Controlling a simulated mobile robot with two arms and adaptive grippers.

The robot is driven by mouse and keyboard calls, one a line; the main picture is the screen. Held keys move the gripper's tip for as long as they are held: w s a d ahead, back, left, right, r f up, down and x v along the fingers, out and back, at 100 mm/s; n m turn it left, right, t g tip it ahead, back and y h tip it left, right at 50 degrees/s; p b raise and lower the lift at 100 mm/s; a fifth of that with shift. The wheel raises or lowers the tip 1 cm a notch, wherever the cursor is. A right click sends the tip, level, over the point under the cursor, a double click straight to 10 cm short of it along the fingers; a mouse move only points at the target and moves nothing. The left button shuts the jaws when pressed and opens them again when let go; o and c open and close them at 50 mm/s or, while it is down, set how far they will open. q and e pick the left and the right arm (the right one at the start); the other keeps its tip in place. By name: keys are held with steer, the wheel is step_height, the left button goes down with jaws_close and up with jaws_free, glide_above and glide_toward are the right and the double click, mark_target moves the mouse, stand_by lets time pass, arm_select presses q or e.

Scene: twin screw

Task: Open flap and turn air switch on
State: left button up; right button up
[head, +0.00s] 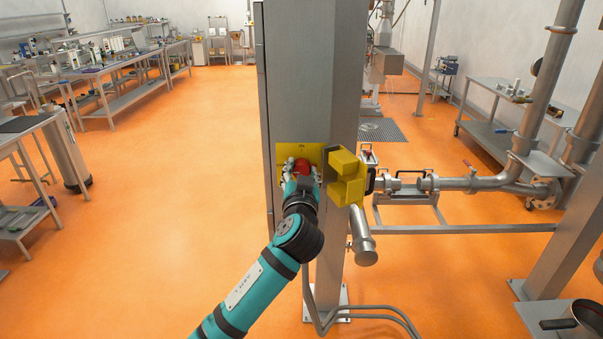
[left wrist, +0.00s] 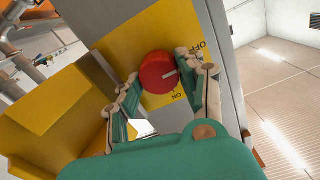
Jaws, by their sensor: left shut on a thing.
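The air switch is a round red knob (head: 302,166) on a yellow plate (head: 311,149) on the grey column. In the left wrist view the red knob (left wrist: 157,73) has a pale line on its face, with "OFF" printed to its upper right and "ON" below it. The yellow flap (head: 346,178) stands open to the right of the plate; it also shows in the left wrist view (left wrist: 42,101) at the left. My left gripper (head: 301,175) is shut on the knob, one finger on each side. My right gripper is not in view.
The grey column (head: 305,70) stands upright in front of me. Steel pipes (head: 468,183) and a frame lie to its right, and a thin conduit (head: 350,316) runs near its foot. Benches (head: 110,80) stand at the far left. The orange floor (head: 180,190) between is clear.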

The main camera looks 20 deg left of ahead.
arm_select(q)
steer(key=m, duration=0.8)
steer(key=shift+d+f+m, duration=0.1)
steer(key=shift+m, duration=0.2)
steer(key=m, duration=0.5)
steer(key=shift+f+m, duration=0.15)
steer(key=shift+m, duration=1.85)
steer(key=o, duration=1.1)
steer(key=shift+o, duration=0.4)
